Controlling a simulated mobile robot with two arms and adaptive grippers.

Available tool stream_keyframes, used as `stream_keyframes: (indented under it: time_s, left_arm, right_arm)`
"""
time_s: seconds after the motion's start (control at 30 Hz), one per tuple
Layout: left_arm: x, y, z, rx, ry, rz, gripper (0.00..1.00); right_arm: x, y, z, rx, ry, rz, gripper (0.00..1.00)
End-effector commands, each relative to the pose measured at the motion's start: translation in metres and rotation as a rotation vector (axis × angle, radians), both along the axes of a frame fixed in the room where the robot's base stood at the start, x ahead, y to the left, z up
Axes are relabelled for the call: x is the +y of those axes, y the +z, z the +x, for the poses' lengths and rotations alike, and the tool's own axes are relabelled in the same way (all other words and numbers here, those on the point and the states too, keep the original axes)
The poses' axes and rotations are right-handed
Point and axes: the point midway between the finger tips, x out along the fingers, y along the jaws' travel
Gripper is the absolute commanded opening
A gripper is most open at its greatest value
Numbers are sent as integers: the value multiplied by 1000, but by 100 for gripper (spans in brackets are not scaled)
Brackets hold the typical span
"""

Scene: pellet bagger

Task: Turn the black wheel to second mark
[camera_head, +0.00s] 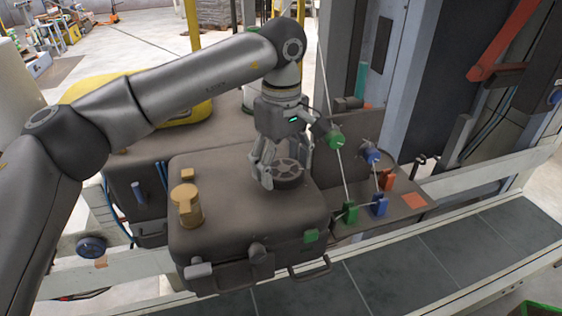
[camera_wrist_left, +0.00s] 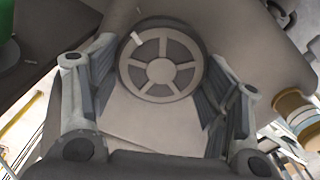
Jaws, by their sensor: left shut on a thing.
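The black wheel (camera_head: 287,173) with a grey spoked face lies flat on top of the brown-grey machine housing (camera_head: 240,226). My left gripper (camera_head: 276,168) points down at the wheel, with its fingers on either side of the rim. In the left wrist view the wheel (camera_wrist_left: 160,62) sits between the two fingers of the left gripper (camera_wrist_left: 158,95), which are closed on its rim. A small white mark shows on the wheel's upper left rim in that view. I cannot make out the scale marks around the wheel. My right gripper is not in view.
A tan knob (camera_head: 187,205) stands on the housing left of the wheel. Green spools (camera_head: 335,139) and blue spools (camera_head: 372,154) with taut strings stand close on the right. A grey conveyor (camera_head: 420,265) runs along the front right.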

Motion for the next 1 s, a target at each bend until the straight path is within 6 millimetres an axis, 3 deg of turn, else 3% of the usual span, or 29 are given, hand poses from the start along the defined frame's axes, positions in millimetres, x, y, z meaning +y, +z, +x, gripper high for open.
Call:
stream_keyframes:
  time_s: [0.3,0.8,0.83,1.0]
  left_arm:
    - [-1,0,0,-1,-109,-2,47]
    - [-1,0,0,-1,-127,-2,47]
    - [-1,0,0,-1,-127,-2,72]
    - [-1,0,0,0,-127,-1,92]
  right_arm:
    - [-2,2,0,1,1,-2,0]
    - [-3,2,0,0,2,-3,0]
    - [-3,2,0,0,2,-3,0]
    - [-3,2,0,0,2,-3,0]
